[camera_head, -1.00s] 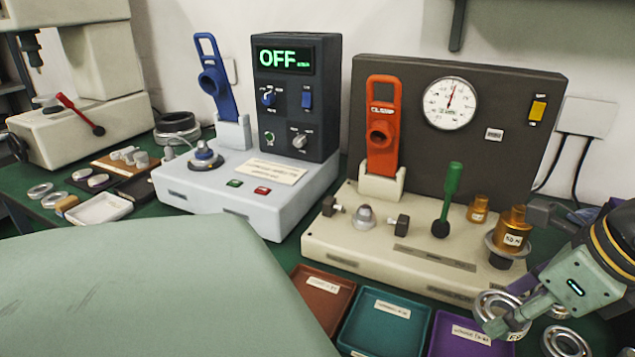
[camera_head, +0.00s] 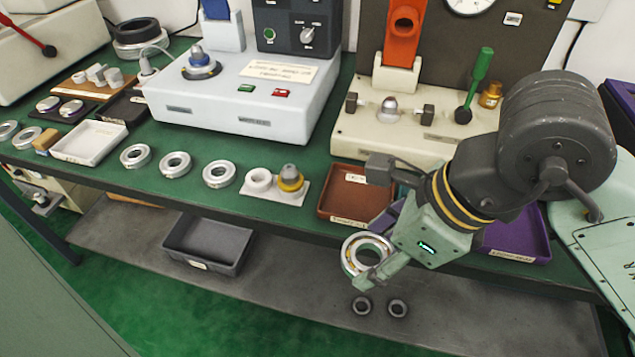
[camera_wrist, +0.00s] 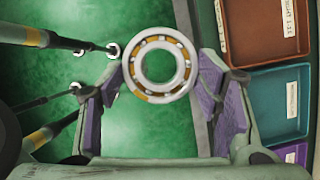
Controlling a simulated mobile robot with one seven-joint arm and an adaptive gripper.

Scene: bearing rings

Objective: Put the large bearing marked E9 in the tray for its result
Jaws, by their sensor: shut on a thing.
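My gripper (camera_head: 366,280) is shut on a large silver bearing (camera_head: 368,254) with an orange-brown cage, held in the air in front of the bench's front edge. In the wrist view the bearing (camera_wrist: 159,66) sits between the purple-padded fingers (camera_wrist: 160,90). No E9 mark is readable on it now. A brown tray (camera_head: 340,207) lies on the bench just above the bearing in the head view. A purple tray (camera_head: 520,240) is right of my gripper. A teal tray (camera_wrist: 280,104) shows in the wrist view, between the brown tray (camera_wrist: 265,30) and the purple tray (camera_wrist: 294,152). The tray labels are too small to read.
Several loose bearings, such as one bearing (camera_head: 218,174), lie along the bench front at left. A white block (camera_head: 275,187) with two fittings stands left of the brown tray. A grey bin (camera_head: 207,243) and two small rings (camera_head: 379,306) are on the lower shelf. Test machines line the back.

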